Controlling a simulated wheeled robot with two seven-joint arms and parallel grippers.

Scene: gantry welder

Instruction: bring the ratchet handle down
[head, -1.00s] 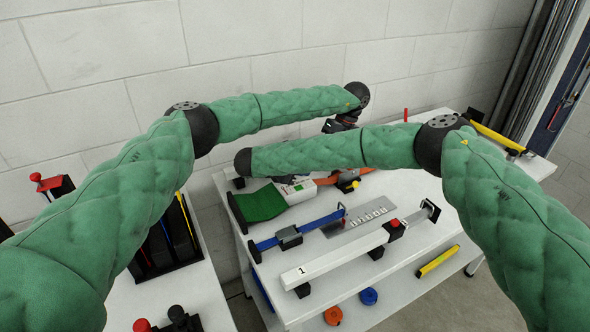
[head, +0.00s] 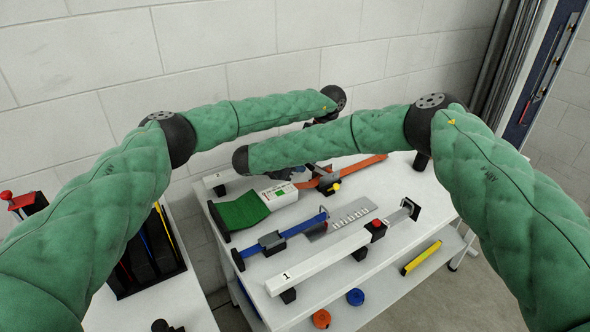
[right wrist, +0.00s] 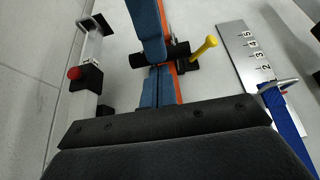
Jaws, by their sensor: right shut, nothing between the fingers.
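The ratchet (right wrist: 178,52) sits on an orange strap, with a black cross drum and a yellow-ended pin. A blue-grey lever, apparently the ratchet handle (right wrist: 147,30), rises from the drum toward the top of the right wrist view. My right gripper (right wrist: 160,76) is shut and empty, its blue-grey fingertips close below the drum; I cannot tell whether they touch it. My left gripper (head: 326,117) is mostly hidden beyond the forearms, and its jaws cannot be made out.
In the wrist view, another rail (right wrist: 90,50) with a red knob stands left of the strap.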

